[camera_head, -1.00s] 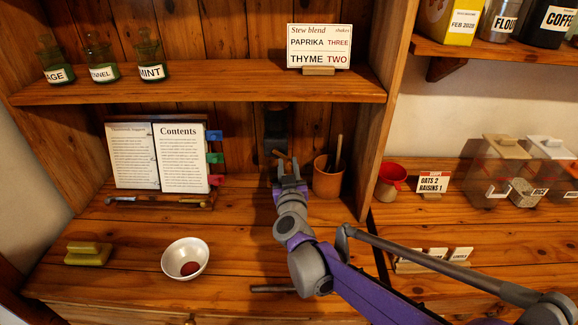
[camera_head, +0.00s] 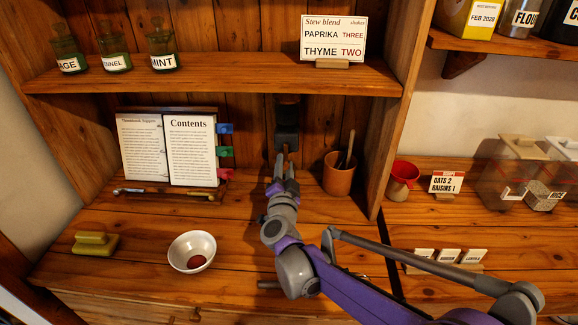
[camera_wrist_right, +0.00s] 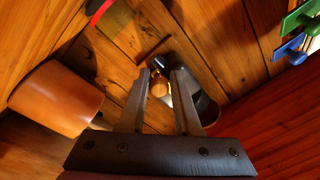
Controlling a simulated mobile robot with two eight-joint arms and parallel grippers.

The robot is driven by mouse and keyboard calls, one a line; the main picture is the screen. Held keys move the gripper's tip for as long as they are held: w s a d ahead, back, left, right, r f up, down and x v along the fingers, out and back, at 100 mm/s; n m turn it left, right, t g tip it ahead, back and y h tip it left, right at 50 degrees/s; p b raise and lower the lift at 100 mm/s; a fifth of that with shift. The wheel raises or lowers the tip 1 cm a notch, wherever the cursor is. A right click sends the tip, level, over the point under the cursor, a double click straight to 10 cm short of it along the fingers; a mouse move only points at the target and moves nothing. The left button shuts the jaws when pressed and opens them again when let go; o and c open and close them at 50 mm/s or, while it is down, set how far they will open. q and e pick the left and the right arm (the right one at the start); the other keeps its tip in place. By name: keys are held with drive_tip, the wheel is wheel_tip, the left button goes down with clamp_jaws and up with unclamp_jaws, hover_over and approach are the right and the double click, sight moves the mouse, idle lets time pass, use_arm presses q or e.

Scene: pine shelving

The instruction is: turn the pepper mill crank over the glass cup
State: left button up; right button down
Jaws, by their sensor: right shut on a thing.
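The pepper mill (camera_head: 287,118) is a dark upright body on the back wall under the shelf. Its crank has a small wooden knob (camera_wrist_right: 158,88), which shows between the fingers in the right wrist view. My right gripper (camera_head: 284,160) is in front of the mill, with its fingers pointing at the wall. It is shut on the crank knob, and the fingers also show in the right wrist view (camera_wrist_right: 158,78). The crank arm is mostly hidden. I cannot make out the glass cup clearly; the gripper covers the space below the mill. My left gripper is not in view.
A brown pot (camera_head: 338,177) with a utensil stands close right of the mill. An open book (camera_head: 190,150) with coloured tabs stands left. A white bowl (camera_head: 192,245) with something red inside and a yellow block (camera_head: 95,244) are in front. The shelf (camera_head: 220,78) hangs above.

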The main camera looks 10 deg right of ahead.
drive_tip(key=shift+w+a+r+m+g+h+p, duration=0.2)
drive_tip(key=shift+a+r+m+p, duration=0.5)
drive_tip(key=shift+m, duration=2.45)
drive_tip(key=shift+w+a+r+m+g+h+p, duration=0.3)
drive_tip(key=shift+a+r+m+p, duration=0.4)
drive_tip(key=shift+m, duration=2.5)
drive_tip(key=shift+w+a+r+m+h+p, duration=0.1)
drive_tip(key=shift+a+r+m+h+p, duration=0.4)
drive_tip(key=shift+m, duration=2.65)
drive_tip(key=shift+a+r, duration=0.1)
drive_tip(key=shift+r, duration=0.15)
drive_tip(key=c, duration=0.7)
unclamp_jaws()
drive_tip(key=shift+r, duration=0.1)
